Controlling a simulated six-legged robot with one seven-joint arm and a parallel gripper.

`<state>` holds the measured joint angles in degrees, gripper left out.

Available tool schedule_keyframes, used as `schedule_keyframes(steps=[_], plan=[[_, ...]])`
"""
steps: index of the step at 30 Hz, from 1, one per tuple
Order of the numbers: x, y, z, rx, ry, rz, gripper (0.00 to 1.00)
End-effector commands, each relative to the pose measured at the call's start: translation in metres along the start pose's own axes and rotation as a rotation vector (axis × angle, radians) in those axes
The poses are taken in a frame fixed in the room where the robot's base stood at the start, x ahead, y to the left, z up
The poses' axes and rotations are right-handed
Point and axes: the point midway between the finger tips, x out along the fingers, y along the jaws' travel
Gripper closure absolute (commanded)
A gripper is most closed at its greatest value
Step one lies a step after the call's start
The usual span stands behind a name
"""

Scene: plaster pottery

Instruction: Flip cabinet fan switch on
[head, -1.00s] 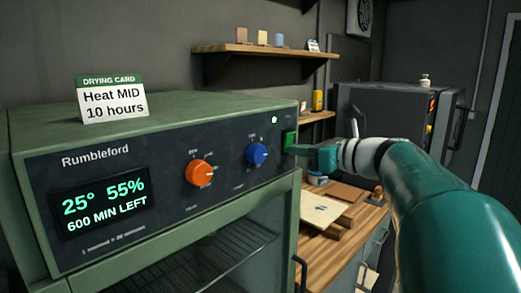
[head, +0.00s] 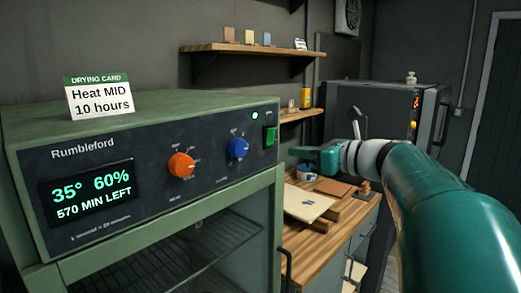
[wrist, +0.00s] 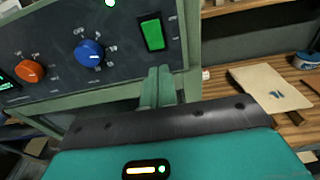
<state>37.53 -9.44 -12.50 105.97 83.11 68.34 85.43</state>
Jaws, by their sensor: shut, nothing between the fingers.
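The green drying cabinet (head: 150,118) stands at the left. Its green rocker switch (head: 270,136) is at the right end of the dark front panel and shows bright green. The switch also appears upright in the wrist view (wrist: 152,34), with labels too small to read. My gripper (head: 304,156) is shut and empty, to the right of the switch and apart from it in the head view. In the wrist view the closed fingers (wrist: 159,78) sit just below the switch. An indicator light (head: 255,115) glows above it.
The panel has an orange knob (head: 181,165), a blue knob (head: 237,148) and a display (head: 92,191) reading 35°, 60%, 570 MIN LEFT. A card (head: 99,97) on top says Heat MID, 10 hours. A wooden counter (head: 325,250) with boards lies right of the cabinet.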

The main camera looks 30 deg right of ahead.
Motion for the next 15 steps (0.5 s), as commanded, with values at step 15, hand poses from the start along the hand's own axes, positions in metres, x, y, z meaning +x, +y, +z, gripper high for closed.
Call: schedule_keyframes(steps=[15], plan=[[-0.080,-0.001,-0.021,0.001,0.000,-0.001,1.00]])
